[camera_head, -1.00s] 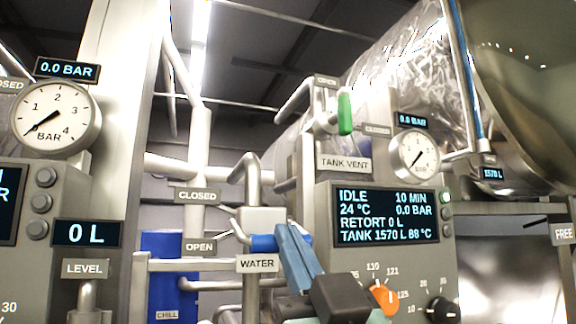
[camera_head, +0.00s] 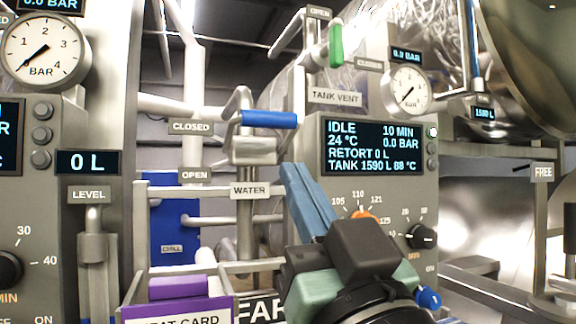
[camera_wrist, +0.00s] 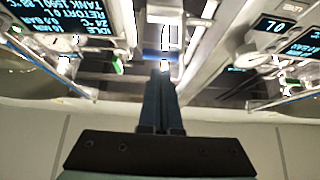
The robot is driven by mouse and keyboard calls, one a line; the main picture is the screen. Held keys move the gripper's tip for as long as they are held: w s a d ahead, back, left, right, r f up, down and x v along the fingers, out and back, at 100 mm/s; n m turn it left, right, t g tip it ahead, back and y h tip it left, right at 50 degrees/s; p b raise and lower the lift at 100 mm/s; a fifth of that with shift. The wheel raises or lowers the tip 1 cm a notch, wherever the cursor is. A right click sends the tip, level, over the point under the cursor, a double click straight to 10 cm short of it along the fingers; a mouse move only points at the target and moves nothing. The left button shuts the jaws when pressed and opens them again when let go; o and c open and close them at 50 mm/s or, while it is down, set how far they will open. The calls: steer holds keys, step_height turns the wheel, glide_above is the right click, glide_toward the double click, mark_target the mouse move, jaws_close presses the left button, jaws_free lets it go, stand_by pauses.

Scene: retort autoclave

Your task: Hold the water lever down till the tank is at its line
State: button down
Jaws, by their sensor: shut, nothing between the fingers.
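The water lever (camera_head: 268,119) has a blue handle and stands raised, about level with the CLOSED label (camera_head: 191,127) and above the OPEN label (camera_head: 195,175). The WATER label (camera_head: 250,190) is below it. My gripper (camera_head: 292,168) is shut and empty, below and right of the blue handle and apart from it in the head view. In the wrist view my gripper (camera_wrist: 161,72) points toward a blue bar (camera_wrist: 160,55) that looks like the handle; the gap there is hard to judge. The panel screen (camera_head: 373,146) reads TANK 1590 L, 88 °C. I see no tank line.
The tank vent has a green handle (camera_head: 335,46) at upper right. An orange knob (camera_head: 362,217) and a black knob (camera_head: 422,236) are close to my wrist. A card holder with a purple top (camera_head: 178,287) and grey rails are at lower left.

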steer(key=v, duration=0.3)
steer(key=shift+s+f+b, duration=0.1)
steer(key=shift+f+b, duration=0.1)
steer(key=shift+b, duration=0.2)
steer(key=s+a+r+m+t+h+p, duration=0.3)
steer(key=s+r+h, duration=0.2)
steer(key=h, duration=0.2)
steer(key=shift+s+m+h+p, duration=0.25)
steer(key=shift+m+h+p, duration=0.05)
steer(key=shift+h+p, duration=0.1)
stand_by(1.6)
